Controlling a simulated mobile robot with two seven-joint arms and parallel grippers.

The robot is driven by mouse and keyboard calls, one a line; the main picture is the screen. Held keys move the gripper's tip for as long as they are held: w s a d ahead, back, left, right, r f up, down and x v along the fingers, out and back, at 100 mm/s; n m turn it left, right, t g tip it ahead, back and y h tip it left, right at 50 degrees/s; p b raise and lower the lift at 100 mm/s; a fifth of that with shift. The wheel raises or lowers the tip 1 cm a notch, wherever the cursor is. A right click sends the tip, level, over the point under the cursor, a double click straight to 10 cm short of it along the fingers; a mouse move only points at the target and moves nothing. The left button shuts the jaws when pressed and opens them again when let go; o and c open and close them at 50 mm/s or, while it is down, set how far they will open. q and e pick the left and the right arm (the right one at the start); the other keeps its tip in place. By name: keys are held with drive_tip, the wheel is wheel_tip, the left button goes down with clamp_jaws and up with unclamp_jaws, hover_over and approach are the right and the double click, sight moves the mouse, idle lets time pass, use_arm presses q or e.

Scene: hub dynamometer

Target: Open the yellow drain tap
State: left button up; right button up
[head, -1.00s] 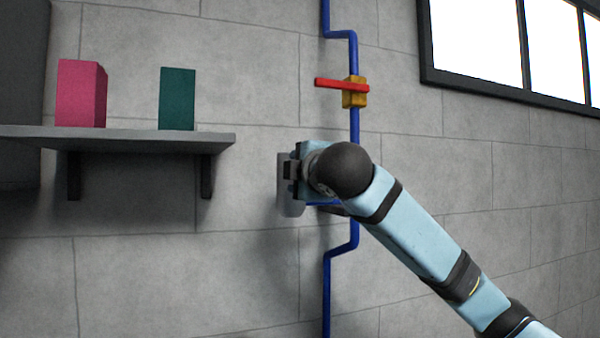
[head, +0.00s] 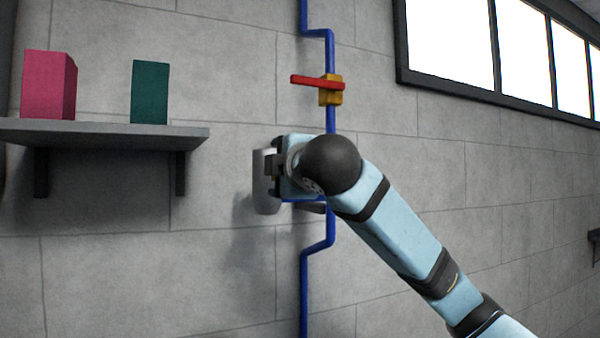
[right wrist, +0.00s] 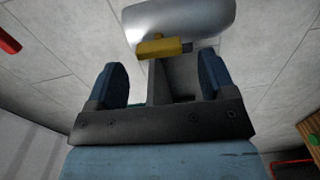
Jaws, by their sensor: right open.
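A yellow tap handle (right wrist: 164,47) shows in the right wrist view, a short bar in front of a silver-grey cylinder (right wrist: 195,18). The cylinder also shows in the head view (head: 265,190) as a grey upright shape at the wall; the yellow handle is hidden there behind my gripper. My right gripper (right wrist: 161,82) is open, its two blue-dark fingers apart. The handle appears beyond the fingertips, roughly in line with the gap between them; contact cannot be told. In the head view the right gripper (head: 274,168) is beside the cylinder. My left gripper is not in view.
A blue pipe (head: 304,290) runs up the wall behind my right arm. Above it sits a yellow-orange valve body (head: 331,90) with a red lever (head: 317,82). At left, a grey shelf (head: 110,134) holds a pink block (head: 48,85) and a green block (head: 149,92).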

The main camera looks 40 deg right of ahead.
drive_tip(key=b+v, duration=0.2)
drive_tip(key=v, duration=0.8)
drive_tip(key=shift+s, duration=0.35)
drive_tip(key=shift+a, duration=0.15)
